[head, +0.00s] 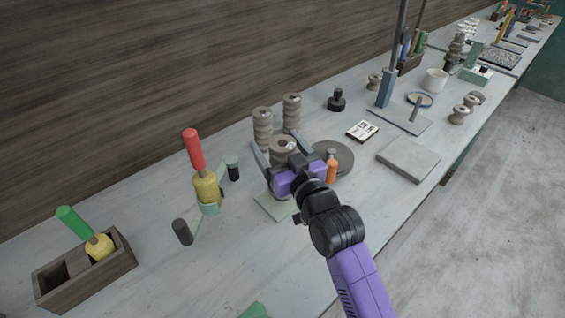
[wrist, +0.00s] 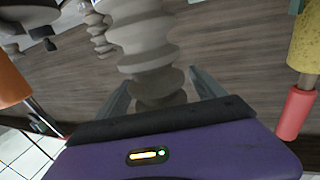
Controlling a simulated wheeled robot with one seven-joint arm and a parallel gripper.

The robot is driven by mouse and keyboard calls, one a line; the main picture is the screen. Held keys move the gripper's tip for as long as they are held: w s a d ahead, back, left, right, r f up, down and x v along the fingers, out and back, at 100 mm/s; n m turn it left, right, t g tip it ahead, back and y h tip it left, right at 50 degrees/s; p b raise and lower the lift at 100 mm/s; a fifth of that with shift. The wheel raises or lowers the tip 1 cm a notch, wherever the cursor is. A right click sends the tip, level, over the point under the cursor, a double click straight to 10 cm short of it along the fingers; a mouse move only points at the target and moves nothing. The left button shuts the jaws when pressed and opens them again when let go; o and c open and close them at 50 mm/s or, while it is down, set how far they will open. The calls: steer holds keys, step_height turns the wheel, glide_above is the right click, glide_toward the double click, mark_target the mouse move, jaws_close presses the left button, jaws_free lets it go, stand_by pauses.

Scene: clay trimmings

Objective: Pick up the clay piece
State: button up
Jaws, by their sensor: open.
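A grey ribbed clay piece (head: 282,148) stands beyond my gripper in the head view, partly hidden by it. In the wrist view the stacked, rounded clay piece (wrist: 147,42) fills the middle, its near end between the two fingers. My gripper (head: 281,146) is open, with one finger on each side of the clay piece. The wrist view also shows my gripper (wrist: 160,77) with a gap beside the clay on both sides; I cannot tell if either finger touches it.
Two similar clay stacks (head: 262,127) (head: 292,111) stand just behind. A grey disc (head: 334,155) and an orange-handled tool (head: 332,170) are close on the right. A red-handled tool (head: 195,150) stands to the left. A wooden wall (head: 130,70) backs the bench.

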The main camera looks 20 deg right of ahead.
jaws_close()
steer(key=shift+r, duration=0.1)
steer(key=shift+r, duration=0.15)
stand_by(0.3)
